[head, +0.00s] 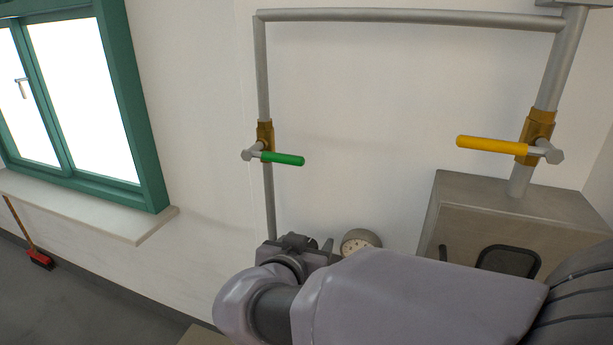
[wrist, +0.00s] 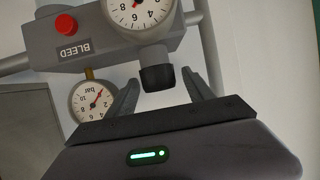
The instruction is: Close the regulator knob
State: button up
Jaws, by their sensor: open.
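The regulator knob (wrist: 157,78) is a short dark cylinder in the wrist view, sticking out below a white-faced gauge (wrist: 138,12) on a grey regulator body. My gripper (wrist: 160,82) is open, with one finger on each side of the knob. Gaps show between the knob and both fingers, so I see no contact. In the head view my arm hides the regulator and knob; only a gauge (head: 358,242) shows beside the wrist.
A red button (wrist: 66,24) sits by a BLEED label. A second gauge (wrist: 91,102) marked bar hangs lower left. In the head view, pipes carry a green-handled valve (head: 282,158) and a yellow-handled valve (head: 492,145). A grey cabinet (head: 460,205) stands right; a window sill (head: 90,207) juts out left.

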grip_shut()
jog(key=b, duration=0.2)
jog(key=shift+f+b, duration=0.3)
jog(key=shift+f, duration=0.05)
jog(key=shift+n+y+b, duration=0.4)
jog(key=shift+y+b, duration=0.1)
jog(key=shift+b, duration=0.5)
jog(key=shift+r+n+y+b, duration=0.1)
jog(key=shift+n+y+b, duration=0.25)
jog(key=shift+b, duration=0.5)
jog(key=shift+r, duration=0.25)
grip_release()
